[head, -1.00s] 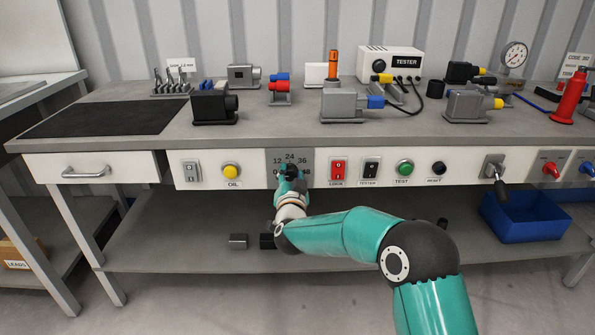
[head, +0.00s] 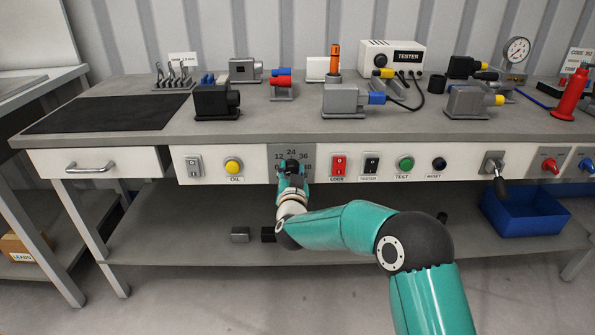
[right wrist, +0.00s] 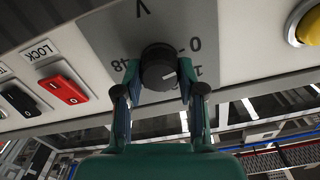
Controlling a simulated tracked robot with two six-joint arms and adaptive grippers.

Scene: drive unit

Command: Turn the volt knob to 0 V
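The volt knob (head: 292,165) is a round black dial on a grey plate (head: 272,158) with numbers 0 to 48 on the bench front. In the right wrist view the plate is upside down. There the knob (right wrist: 158,67) has a white mark that seems to point toward the 12, which is partly hidden by a finger. My right gripper (head: 292,183) is just in front of and below the knob. My left gripper is not in view.
A yellow OIL button (head: 233,166) is left of the plate. A red LOCK switch (head: 338,165) and a black TESTER switch (head: 371,165) are close on the right. A lower shelf (head: 180,240) runs beneath my right arm. The benchtop holds several devices.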

